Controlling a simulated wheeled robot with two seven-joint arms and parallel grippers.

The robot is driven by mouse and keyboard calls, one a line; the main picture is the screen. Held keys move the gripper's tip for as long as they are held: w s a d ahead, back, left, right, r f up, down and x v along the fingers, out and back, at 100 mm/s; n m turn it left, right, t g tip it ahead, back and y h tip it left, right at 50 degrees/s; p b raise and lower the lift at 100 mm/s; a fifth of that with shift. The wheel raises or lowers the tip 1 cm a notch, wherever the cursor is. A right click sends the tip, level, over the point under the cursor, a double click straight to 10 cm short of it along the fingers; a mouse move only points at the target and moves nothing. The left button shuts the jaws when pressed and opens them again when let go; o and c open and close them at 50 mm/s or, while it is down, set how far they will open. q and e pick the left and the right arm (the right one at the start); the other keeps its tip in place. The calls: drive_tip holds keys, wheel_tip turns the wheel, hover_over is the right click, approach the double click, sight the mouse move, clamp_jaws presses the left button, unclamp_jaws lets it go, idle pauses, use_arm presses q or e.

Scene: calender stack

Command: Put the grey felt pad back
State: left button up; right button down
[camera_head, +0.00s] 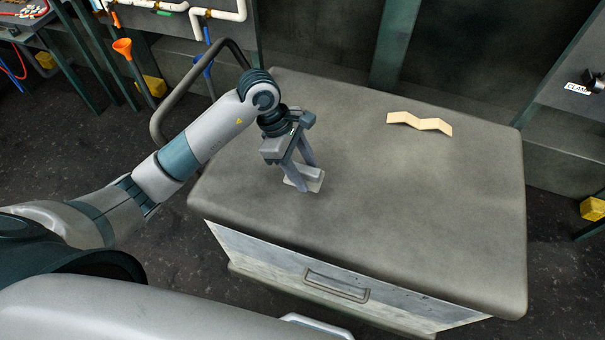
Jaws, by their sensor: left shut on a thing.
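The grey felt pad (316,184) is a small, flat, light grey piece at the fingertips of my left gripper (303,184), over the left part of the grey cart top. My left gripper points down and is shut on the pad; the fingers hide part of it. The pad is at or just above the surface; I cannot tell if it touches. My right gripper is not in view.
A beige zigzag piece (420,123) lies on the cart top (430,220) toward the back right. The rest of the top is clear. A curved handle rail (160,120) rises at the cart's left edge. Pipes and an orange funnel (122,46) stand beyond it.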

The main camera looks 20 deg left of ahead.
use_arm(q)
drive_tip(key=shift+a+f, duration=0.15)
drive_tip(key=shift+a, duration=0.05)
drive_tip(key=shift+f+p, duration=0.85)
drive_tip(key=shift+f, duration=1.15)
